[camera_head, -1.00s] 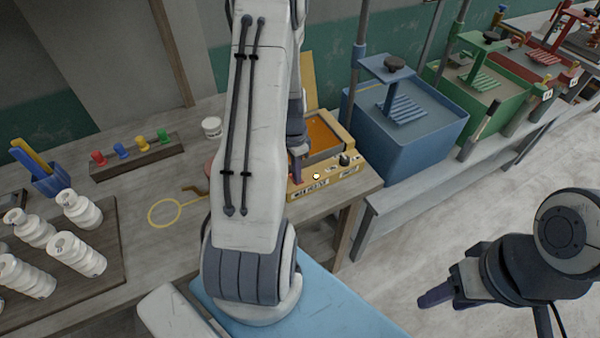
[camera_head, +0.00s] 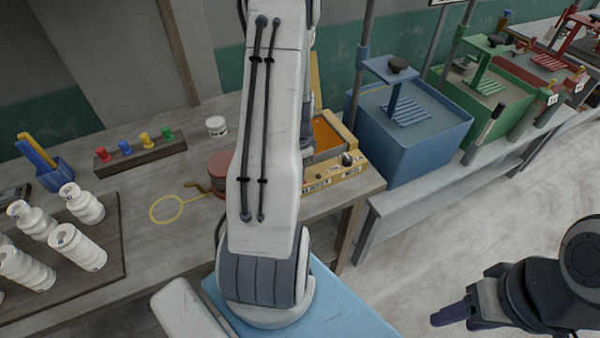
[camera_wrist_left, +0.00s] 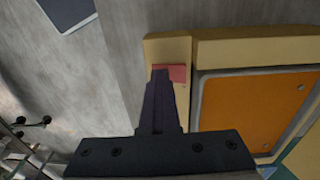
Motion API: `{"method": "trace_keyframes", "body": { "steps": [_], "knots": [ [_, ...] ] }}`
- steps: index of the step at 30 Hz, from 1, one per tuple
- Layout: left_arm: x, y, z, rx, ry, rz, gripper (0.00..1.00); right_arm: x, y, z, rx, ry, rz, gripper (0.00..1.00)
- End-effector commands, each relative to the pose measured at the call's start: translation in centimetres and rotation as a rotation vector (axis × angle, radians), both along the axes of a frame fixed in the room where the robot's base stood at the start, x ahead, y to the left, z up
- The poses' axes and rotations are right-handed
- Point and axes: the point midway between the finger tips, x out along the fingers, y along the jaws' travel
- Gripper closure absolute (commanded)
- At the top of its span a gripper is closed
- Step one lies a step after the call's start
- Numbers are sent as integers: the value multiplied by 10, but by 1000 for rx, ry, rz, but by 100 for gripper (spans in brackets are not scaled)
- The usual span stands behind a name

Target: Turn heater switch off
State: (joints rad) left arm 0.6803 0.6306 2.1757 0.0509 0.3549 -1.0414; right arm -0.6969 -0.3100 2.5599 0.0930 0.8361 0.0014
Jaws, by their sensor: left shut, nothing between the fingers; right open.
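The heater (camera_head: 335,172) is a yellow box with an orange panel (camera_head: 325,135) on top and a dark knob (camera_head: 347,159) on its labelled front. My left arm hides its left part in the head view. In the left wrist view the red switch (camera_wrist_left: 179,73) shows at the corner of the yellow frame (camera_wrist_left: 230,47), beside the orange panel (camera_wrist_left: 250,105). My left gripper (camera_wrist_left: 160,74) is shut and empty, its tips overlapping the switch's edge; I cannot tell whether they touch. My right gripper (camera_head: 440,317) is open and empty, away from the bench at lower right.
A blue tank (camera_head: 415,135) stands right of the heater. A red round object (camera_head: 219,175) and a yellow ring (camera_head: 166,208) lie left of my arm. Open floor is at right.

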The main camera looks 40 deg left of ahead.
Motion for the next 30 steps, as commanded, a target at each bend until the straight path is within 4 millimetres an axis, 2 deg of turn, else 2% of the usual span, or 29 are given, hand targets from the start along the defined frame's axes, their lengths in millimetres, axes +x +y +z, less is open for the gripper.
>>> {"method": "trace_keyframes", "body": {
  "steps": [1, 14, 19, 24, 26, 30],
  "knots": [
    [-3, -1, -11, -8, 11, -1, 100, 0, 0, -3, 0, 0, 0, 46],
    [-3, 6, -8, -3, 6, 4, 100, 0, 0, -1, 0, 0, 0, 46],
    [-2, 4, 13, -2, 5, 1, 100, 0, 0, 17, 0, 0, -1, 46],
    [1, -5, 50, 0, 2, -9, 100, 0, 0, 47, 0, 0, 0, 46],
    [3, -5, 53, 4, -4, -10, 100, 0, 0, 34, 1, -2, 0, 46],
    [3, -6, 85, 5, -5, -11, 100, 0, 0, 27, -1, 1, -1, 46]
  ]
}}
